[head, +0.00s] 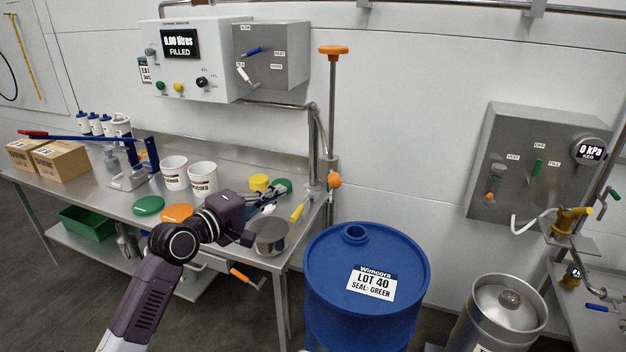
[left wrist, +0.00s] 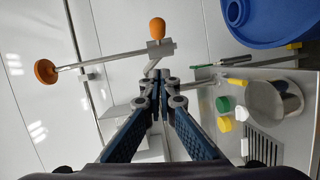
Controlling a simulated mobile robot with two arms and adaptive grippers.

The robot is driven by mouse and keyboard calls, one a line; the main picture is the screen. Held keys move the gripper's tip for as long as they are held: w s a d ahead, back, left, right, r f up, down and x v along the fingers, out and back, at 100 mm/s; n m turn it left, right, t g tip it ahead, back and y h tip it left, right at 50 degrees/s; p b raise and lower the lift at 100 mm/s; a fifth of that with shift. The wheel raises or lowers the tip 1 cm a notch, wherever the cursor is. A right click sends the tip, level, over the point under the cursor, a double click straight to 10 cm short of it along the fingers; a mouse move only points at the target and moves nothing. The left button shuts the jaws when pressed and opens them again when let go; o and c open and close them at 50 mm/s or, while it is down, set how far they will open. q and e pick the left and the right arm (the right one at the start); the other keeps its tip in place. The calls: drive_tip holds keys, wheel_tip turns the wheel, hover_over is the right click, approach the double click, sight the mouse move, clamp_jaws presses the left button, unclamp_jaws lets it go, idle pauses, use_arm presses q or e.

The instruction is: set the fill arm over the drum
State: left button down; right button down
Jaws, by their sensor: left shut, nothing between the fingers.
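The blue drum (head: 325,250) stands on the floor right of the bench, with an open-looking bung hole on its lid and a label "LOT 40, SEAL: GREEN". The fill arm (head: 332,110) is an upright metal lance with an orange top knob, beside the bench's right end; a lower orange knob (head: 334,180) is on it. It also shows in the left wrist view, with the orange knob (left wrist: 157,28) ahead of my fingers. My left gripper (head: 276,191) is shut and empty over the bench, left of the fill arm and apart from it. The drum edge (left wrist: 262,22) shows top right there.
The bench holds white tubs (head: 203,178), a steel pot (head: 271,236), coloured caps and boxes (head: 62,161). The wall display (head: 181,43) reads 0.00 litres, FILLED. A steel keg (head: 507,305) stands right of the drum, below a grey panel (head: 515,150) reading 0 kPa.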

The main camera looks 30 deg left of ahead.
sight(337, 180)
use_arm(q)
drive_tip(key=w+d+f+p, duration=0.1)
drive_tip(key=w+d+p, duration=0.2)
drive_tip(key=w, duration=0.9)
drive_tip(key=shift+d+f, duration=0.3)
drive_tip(key=shift+f, duration=0.05)
drive_tip(key=w+d+p, duration=0.2)
drive_tip(key=d, duration=0.1)
drive_tip(key=w+d+p, duration=0.1)
drive_tip(key=shift+w+d+r, duration=0.15)
drive_tip(key=shift+w+r, duration=0.15)
drive_tip(key=shift+w, duration=0.05)
drive_tip(key=w+d, duration=0.4)
drive_tip(key=d, duration=0.1)
drive_tip(key=shift+w, duration=0.3)
